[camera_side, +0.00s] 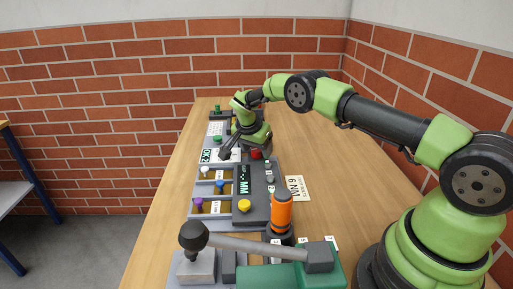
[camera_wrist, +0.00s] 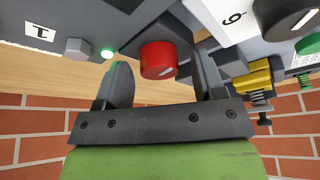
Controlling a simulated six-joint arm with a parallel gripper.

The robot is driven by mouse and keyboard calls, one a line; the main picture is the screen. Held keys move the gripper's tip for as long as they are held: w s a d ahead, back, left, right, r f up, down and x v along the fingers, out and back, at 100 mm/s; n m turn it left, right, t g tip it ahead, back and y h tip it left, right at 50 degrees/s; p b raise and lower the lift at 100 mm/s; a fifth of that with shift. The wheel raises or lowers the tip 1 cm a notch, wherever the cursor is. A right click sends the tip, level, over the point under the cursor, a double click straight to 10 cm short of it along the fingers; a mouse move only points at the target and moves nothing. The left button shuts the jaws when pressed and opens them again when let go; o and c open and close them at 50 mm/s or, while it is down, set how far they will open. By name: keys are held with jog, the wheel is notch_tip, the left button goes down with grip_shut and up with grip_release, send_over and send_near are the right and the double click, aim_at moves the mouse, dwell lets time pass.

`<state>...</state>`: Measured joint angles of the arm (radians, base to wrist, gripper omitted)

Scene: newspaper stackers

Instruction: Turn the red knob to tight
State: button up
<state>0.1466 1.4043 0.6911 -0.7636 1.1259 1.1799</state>
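The red knob (camera_wrist: 158,60) has a short white mark on its face and sits on a dark grey panel. In the side view a small part of the red knob (camera_side: 256,154) shows beneath my gripper (camera_side: 242,147). In the wrist view my gripper (camera_wrist: 165,85) is open, with one finger to the left of the knob and one to the right. There is a visible gap at the left finger; the right finger is close to the knob, and I cannot tell whether it touches. The tight marking cannot be made out.
A yellow clamp with a spring (camera_wrist: 256,78) is to the right. In the side view, an orange cylinder (camera_side: 281,213) and a yellow knob (camera_side: 244,206) stand nearer. The table's right side is mostly clear.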

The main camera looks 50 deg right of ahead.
jog(key=shift+r, duration=0.1)
jog(key=v, duration=0.9)
jog(key=shift+r, duration=0.35)
jog(key=shift+s+a, duration=0.1)
jog(key=shift+a, duration=0.05)
jog(key=s+a+r+n+t+y, duration=0.25)
jog(key=s+r, duration=0.35)
jog(key=r, duration=0.3)
jog(key=s+a+r+n+t+y, duration=0.1)
jog(key=s+a+r+n, duration=0.25)
jog(key=s+r, duration=0.4)
jog(key=s+a+r+n+t+y, duration=0.1)
jog(key=s+a+n, duration=0.2)
jog(key=s, duration=0.5)
jog(key=s+a+r+n+t+y, duration=0.1)
jog(key=s+a+n+t+y, duration=0.1)
jog(key=s, duration=0.6)
jog(key=shift+s+a+n, duration=0.35)
jog(key=shift+a+n, duration=0.05)
